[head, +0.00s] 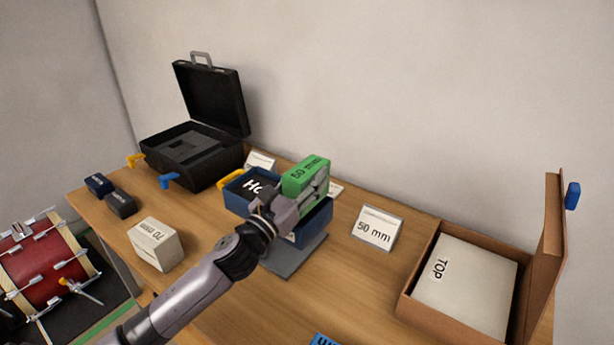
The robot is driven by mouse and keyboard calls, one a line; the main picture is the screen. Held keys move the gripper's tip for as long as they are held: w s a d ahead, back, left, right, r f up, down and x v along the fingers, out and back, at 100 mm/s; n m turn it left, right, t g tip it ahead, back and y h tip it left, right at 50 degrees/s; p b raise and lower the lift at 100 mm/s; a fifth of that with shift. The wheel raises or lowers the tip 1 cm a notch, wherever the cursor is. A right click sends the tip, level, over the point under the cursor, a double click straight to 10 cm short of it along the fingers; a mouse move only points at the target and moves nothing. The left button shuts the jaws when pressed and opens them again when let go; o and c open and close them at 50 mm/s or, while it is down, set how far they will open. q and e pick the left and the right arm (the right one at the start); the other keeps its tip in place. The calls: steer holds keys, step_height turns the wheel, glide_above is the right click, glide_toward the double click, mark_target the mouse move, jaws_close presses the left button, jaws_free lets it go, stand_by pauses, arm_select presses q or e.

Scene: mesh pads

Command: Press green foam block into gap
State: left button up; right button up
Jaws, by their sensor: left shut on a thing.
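The green foam block (306,173), marked "50 mm", is held in my left gripper (305,195). The gripper is shut on it. The block is at the right part of a blue open box (318,222) that stands on a grey base (295,259). A dark piece with white letters (252,184) sits in the left part of the box. The gap itself is hidden behind my gripper and the block, so I cannot tell whether the block is in it or above it. My right gripper does not show.
A "50 mm" card (375,228) stands right of the box. A cardboard box (408,292) with a "TOP" panel is at the right. A white "70 mm" block (155,244) and two dark blocks (120,203) lie left. An open black case (190,160) stands behind.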

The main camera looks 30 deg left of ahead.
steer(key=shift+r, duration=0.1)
arm_select(q)
steer(key=shift+f, duration=0.15)
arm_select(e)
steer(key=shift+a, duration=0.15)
arm_select(q)
steer(key=shift+f, duration=0.2)
steer(key=shift+f+b, duration=0.1)
steer(key=shift+b, duration=0.2)
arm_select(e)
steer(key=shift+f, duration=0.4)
arm_select(q)
steer(key=shift+f+b, duration=0.95)
steer(key=shift+f, duration=0.2)
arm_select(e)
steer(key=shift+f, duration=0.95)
arm_select(q)
steer(key=shift+f, duration=0.15)
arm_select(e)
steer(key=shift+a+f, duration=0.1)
arm_select(q)
steer(key=shift+f+b, duration=0.3)
steer(key=shift+b, duration=0.05)
steer(key=shift+f+b, duration=0.3)
steer(key=shift+f, duration=0.05)
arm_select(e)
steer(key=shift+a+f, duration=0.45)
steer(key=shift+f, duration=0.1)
